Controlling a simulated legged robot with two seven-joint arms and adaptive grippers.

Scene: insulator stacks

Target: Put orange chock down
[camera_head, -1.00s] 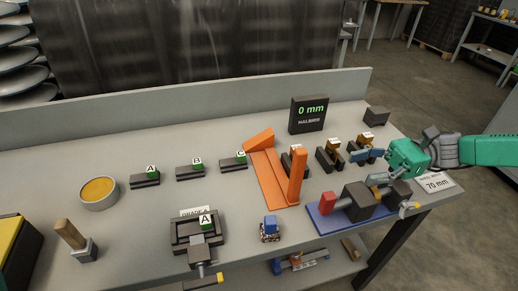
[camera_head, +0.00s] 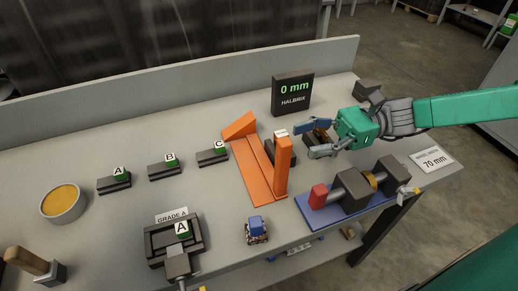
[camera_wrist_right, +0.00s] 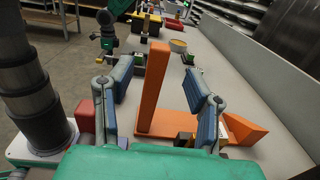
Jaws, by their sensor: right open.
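The orange chock (camera_head: 262,170) stands on the grey table, with a flat base, a sloped wedge at the back and a tall upright post at the front right. It also shows in the right wrist view (camera_wrist_right: 153,95), with its post in the gap between my fingers. My right gripper (camera_head: 308,140) is open and empty, its blue-padded fingers pointing left toward the post from its right side. Its fingers also show in the wrist view (camera_wrist_right: 158,110). I see no finger touching the post. My left gripper (camera_wrist_right: 107,45) shows small in the wrist view; its jaws are unclear.
A blue-based vise (camera_head: 330,205) stands right of the chock, and a small blue-topped block (camera_head: 256,229) in front. A display reading 0 mm (camera_head: 292,93) stands behind. Dark holders lettered A, B and C (camera_head: 212,156) line the left.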

